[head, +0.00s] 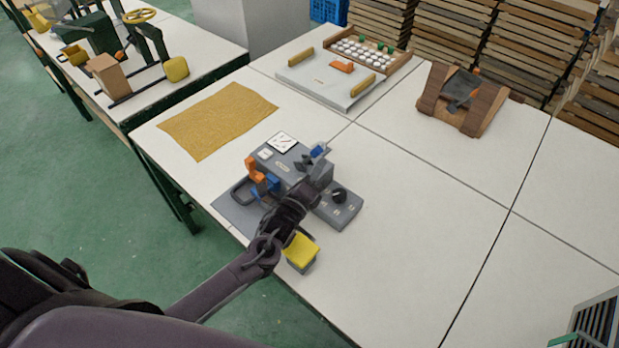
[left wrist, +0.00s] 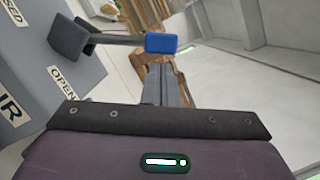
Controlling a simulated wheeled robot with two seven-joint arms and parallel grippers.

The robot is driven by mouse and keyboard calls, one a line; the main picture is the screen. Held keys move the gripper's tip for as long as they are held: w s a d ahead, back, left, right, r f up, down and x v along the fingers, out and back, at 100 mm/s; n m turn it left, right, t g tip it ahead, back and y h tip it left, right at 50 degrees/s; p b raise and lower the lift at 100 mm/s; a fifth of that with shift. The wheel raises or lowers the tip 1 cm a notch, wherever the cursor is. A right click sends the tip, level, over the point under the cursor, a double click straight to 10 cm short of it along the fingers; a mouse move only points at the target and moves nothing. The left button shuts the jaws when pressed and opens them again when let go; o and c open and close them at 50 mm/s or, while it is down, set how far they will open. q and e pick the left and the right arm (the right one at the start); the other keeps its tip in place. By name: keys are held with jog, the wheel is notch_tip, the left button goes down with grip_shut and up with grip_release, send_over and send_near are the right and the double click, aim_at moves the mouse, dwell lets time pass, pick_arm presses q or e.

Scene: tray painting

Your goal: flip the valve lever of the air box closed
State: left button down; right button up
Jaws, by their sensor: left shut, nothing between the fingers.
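The air box (head: 281,168) is a grey box with a white dial on top, standing near the table's front edge. Its valve lever (left wrist: 118,39) shows in the left wrist view as a dark bar from a grey pivot block to a blue tip. The blue tip also shows in the head view (head: 318,151). Labels on the box face read OPEN and, cut off, "SED". My left gripper (left wrist: 161,75) is shut and empty, its fingers close to the blue tip; whether they touch it I cannot tell. My forearm and wrist hide part of the box. My right gripper is out of view.
Beside the box are orange and blue clamps (head: 262,175), a grey unit with a black knob (head: 338,205) and a yellow-topped block (head: 301,250). A yellow mat (head: 218,118), a white tray (head: 325,80) and a wooden stand (head: 462,100) lie farther back.

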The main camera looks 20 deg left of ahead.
pick_arm(q)
jog(key=shift+w+d+r, duration=0.1)
jog(key=shift+w, duration=0.5)
jog(key=shift+r, duration=0.1)
